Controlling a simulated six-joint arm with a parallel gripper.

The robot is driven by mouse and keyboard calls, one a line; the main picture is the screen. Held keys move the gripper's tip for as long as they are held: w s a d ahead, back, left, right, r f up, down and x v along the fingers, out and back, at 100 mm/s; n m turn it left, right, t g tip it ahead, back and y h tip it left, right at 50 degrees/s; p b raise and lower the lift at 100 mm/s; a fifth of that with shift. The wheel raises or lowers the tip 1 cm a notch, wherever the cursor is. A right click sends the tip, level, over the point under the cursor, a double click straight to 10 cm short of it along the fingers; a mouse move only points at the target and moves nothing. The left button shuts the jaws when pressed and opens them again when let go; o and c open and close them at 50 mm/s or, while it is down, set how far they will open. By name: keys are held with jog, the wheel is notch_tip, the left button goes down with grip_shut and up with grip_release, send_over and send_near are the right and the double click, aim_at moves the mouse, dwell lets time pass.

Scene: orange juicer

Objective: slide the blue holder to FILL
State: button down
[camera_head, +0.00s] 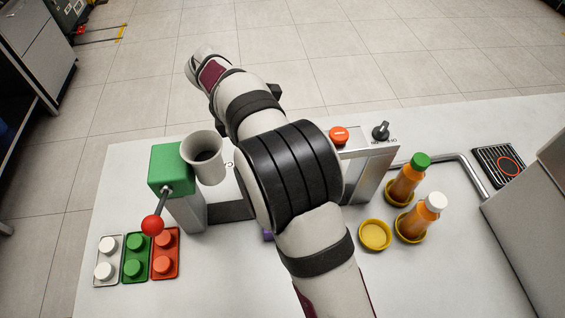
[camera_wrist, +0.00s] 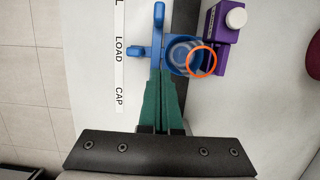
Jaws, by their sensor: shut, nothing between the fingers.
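The blue holder (camera_wrist: 157,48) shows in the wrist view, beside the word LOAD on the white label strip (camera_wrist: 119,70). A clear cup (camera_wrist: 180,50) sits in its ring, and an orange ring (camera_wrist: 213,61) shows at the cup's right side. My gripper (camera_wrist: 164,76) has green fingers, shut and empty, with the tips close to the holder's near side. I cannot tell whether they touch it. On the strip, LOAD and CAP are readable, and only a final L shows at the top edge. In the head view my arm hides the holder and gripper.
A purple carton (camera_wrist: 221,22) with a white cap stands right of the holder. In the head view, a green-topped post (camera_head: 170,166) with a red-knobbed lever stands left, a silver control box (camera_head: 370,170) right. Bottles (camera_head: 407,181) and a yellow dish (camera_head: 375,235) stand further right.

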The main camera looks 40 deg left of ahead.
jog(key=x, duration=0.7)
jog(key=shift+d+f, duration=0.1)
jog(key=shift+f, duration=0.2)
jog(key=shift+w+d, duration=0.9)
jog(key=shift+w, duration=0.1)
jog(key=shift+w+d, duration=0.5)
